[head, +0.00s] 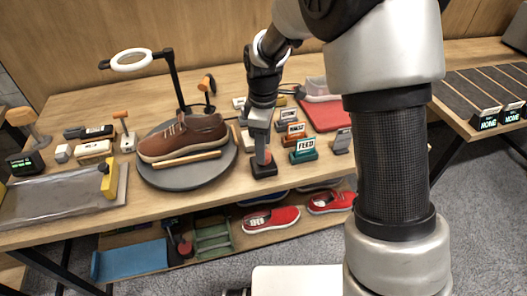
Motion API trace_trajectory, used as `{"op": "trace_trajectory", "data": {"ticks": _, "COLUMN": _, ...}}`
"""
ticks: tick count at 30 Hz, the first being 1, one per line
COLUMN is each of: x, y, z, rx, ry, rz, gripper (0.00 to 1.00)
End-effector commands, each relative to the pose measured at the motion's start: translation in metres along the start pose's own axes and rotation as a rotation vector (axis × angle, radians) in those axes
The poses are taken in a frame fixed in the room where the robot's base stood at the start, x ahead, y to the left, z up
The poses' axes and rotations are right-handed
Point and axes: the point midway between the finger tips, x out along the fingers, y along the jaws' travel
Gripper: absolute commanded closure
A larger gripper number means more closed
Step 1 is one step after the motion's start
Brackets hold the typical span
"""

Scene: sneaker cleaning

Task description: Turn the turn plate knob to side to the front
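The turn plate (225,172) is a grey round disc on the bench, left of the middle.
Several small label blocks stand close right of the box, including a teal FEED block (303,152). A ring lamp (132,60) on a black stand rises behind the plate. A clear-topped tray (60,200) lies at the left. Red shoes (270,219) sit on the lower shelf.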

Motion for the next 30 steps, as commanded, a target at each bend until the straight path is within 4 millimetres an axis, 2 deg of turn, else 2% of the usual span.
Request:
{"op": "trace_trajectory", "data": {"ticks": 3, "x": 0.016, "y": 0.000, "z": 0.000, "rx": -0.001, "ry": -0.001, "rz": -0.001, "gripper": 0.49}}
{"op": "trace_trajectory", "data": {"ticks": 6, "x": 0.022, "y": 0.000, "z": 0.000, "rx": -0.001, "ry": 0.000, "rz": 0.000, "gripper": 0.49}}
{"op": "trace_trajectory", "data": {"ticks": 16, "x": 0.025, "y": 0.000, "z": 0.000, "rx": 0.000, "ry": 0.000, "rz": 0.001, "gripper": 0.49}}
{"op": "trace_trajectory", "data": {"ticks": 24, "x": 0.025, "y": 0.000, "z": 0.000, "rx": 0.000, "ry": 0.000, "rz": 0.001, "gripper": 0.90}}
{"op": "trace_trajectory", "data": {"ticks": 30, "x": 0.025, "y": 0.000, "z": 0.000, "rx": 0.014, "ry": 0.000, "rz": 0.001, "gripper": 0.90}}
